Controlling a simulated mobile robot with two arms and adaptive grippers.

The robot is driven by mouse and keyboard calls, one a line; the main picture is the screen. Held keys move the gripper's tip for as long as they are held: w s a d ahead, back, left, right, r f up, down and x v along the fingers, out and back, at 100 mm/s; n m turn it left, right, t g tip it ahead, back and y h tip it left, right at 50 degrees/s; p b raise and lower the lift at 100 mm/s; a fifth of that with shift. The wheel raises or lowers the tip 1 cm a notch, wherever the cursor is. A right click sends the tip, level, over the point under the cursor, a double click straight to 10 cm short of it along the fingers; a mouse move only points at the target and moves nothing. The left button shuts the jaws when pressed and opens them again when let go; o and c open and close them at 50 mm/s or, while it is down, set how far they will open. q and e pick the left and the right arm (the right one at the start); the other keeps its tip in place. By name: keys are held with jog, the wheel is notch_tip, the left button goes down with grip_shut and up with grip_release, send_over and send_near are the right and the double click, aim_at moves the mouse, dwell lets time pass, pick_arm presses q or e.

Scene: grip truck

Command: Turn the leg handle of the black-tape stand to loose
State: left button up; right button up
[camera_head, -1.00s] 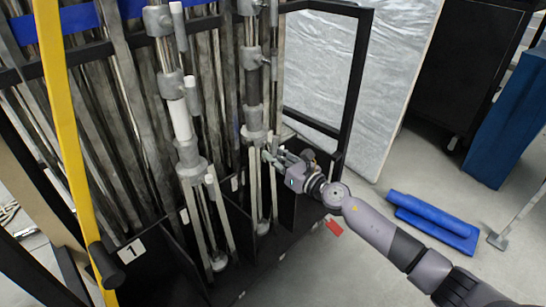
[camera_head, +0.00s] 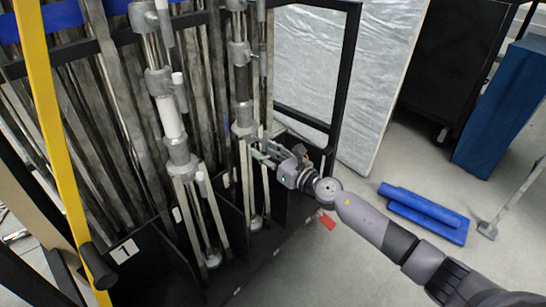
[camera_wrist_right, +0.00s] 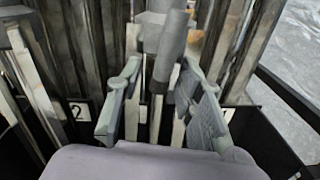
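The black-tape stand (camera_head: 242,80) is upright in the rack, a grey pole with a dark band. Its lower collar (camera_head: 244,128) and legs show under the band. My right gripper (camera_head: 262,153) is at the legs just below that collar. In the right wrist view, the grey leg handle (camera_wrist_right: 171,46) points down toward me between the two fingers of my right gripper (camera_wrist_right: 160,88). The fingers are open, with gaps beside the handle. The white-tape stand (camera_head: 170,118) stands to the left. My left gripper is out of view.
The black rack frame (camera_head: 349,75) rises right of the stand. A yellow bar (camera_head: 47,110) stands at the left. Several metal poles lean behind the stands.

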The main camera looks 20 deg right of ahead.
jog(key=v, duration=1.1)
jog(key=shift+s+d, duration=0.15)
jog(key=shift+s, duration=0.2)
